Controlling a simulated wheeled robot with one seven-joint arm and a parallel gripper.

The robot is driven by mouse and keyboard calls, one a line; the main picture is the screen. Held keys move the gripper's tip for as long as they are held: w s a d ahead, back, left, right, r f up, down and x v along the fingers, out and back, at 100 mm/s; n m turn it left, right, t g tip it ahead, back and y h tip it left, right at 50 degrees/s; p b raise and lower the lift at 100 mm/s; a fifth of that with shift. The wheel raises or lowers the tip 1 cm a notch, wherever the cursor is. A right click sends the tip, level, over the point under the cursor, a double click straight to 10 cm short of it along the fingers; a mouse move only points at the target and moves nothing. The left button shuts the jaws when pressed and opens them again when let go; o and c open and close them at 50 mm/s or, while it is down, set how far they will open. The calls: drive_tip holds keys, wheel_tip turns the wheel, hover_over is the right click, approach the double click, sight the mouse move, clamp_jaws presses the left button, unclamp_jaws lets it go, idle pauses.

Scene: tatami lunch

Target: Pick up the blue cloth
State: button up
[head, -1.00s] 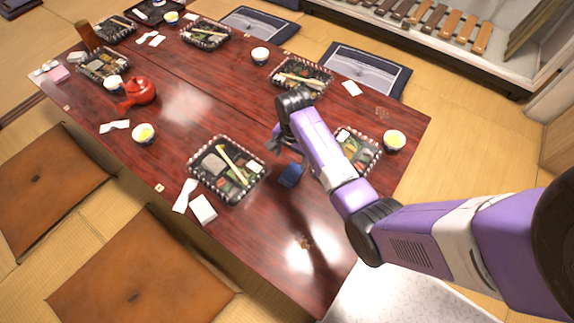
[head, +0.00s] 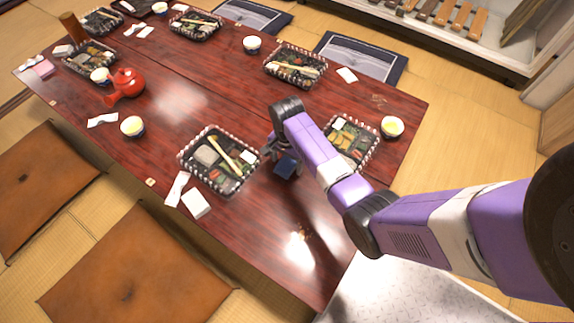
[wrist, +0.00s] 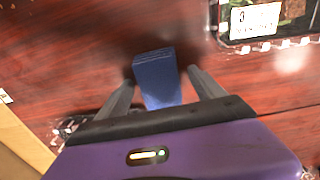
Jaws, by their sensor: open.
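The blue cloth (head: 287,166) is a small folded dark blue block on the red-brown table, right of the nearest bento tray in the head view. In the wrist view the blue cloth (wrist: 157,78) lies between the two fingers of my gripper (wrist: 160,84), its far end reaching past the fingertips. My gripper (head: 283,158) is open, pointing down at the cloth. The fingers stand on either side of it with small gaps. The head view partly hides the cloth behind my gripper.
A bento tray (head: 218,185) stands close on the left and another bento tray (head: 372,150) on the right, with a tea cup (head: 392,127) beyond it. White napkins (head: 196,203) lie at the near edge. The table (head: 270,235) is clear nearer the front.

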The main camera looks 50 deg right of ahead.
sight(287, 162)
drive_tip(key=shift+c, duration=0.2)
drive_tip(key=c, duration=1.4)
drive_tip(key=shift+r, duration=0.1)
wheel_tip(287, 162, up, 20)
drive_tip(key=p, duration=0.7)
